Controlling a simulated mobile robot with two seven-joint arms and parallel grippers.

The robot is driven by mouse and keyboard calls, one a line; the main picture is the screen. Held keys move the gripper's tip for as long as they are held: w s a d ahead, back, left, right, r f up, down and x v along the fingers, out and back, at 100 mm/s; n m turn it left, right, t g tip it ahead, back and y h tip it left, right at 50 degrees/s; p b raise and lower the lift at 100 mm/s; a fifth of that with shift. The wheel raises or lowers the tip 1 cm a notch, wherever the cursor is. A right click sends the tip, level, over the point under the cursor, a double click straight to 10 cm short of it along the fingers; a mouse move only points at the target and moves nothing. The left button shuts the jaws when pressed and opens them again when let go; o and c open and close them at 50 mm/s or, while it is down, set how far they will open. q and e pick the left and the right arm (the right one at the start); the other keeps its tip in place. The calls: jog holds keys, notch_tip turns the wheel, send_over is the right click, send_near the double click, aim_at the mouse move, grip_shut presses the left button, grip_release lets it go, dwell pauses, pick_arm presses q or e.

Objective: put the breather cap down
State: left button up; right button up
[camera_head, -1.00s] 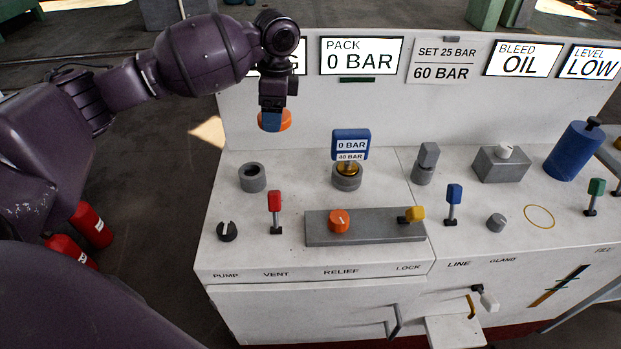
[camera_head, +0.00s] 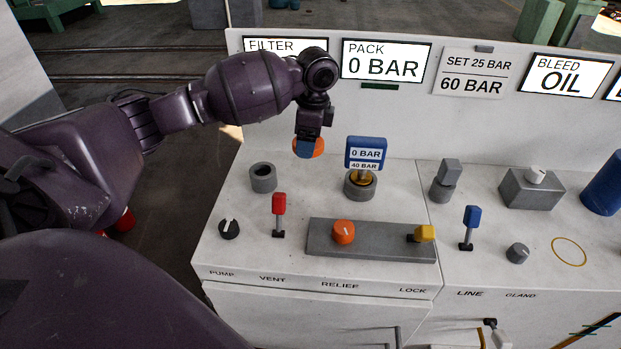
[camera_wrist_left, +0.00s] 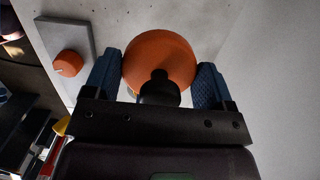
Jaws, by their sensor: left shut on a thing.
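My left gripper (camera_head: 305,149) reaches in from the left and hangs above the back of the console, between the hollow grey ring and the blue pressure gauge. It is shut on the orange breather cap (camera_head: 319,147), held clear of the console top. In the left wrist view the round cap (camera_wrist_left: 160,55) sits between the two blue fingers, with a dark knob in front of it. The hollow grey ring (camera_head: 263,178) stands open at the console's left. My right gripper is not in view.
The blue gauge (camera_head: 366,153) stands close on the right of the gripper. In front are a black knob (camera_head: 229,229), a red lever (camera_head: 279,213) and a grey plate (camera_head: 371,252) with an orange knob (camera_head: 343,232). The upright display panel rises behind.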

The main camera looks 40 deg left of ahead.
pick_arm(q)
jog(key=b, duration=0.1)
send_over(306, 186)
jog(key=f, duration=0.5)
jog(key=shift+w+d+f, duration=0.1)
jog(key=shift+d+f, duration=0.1)
jog(key=shift+f, duration=0.6)
notch_tip(306, 186, down, 6)
jog(key=shift+r+b, duration=0.25)
jog(key=shift+b, duration=0.6)
jog(key=shift+r, duration=0.15)
jog(key=shift+f, duration=0.2)
jog(key=o, duration=0.9)
jog(key=shift+r, duration=0.1)
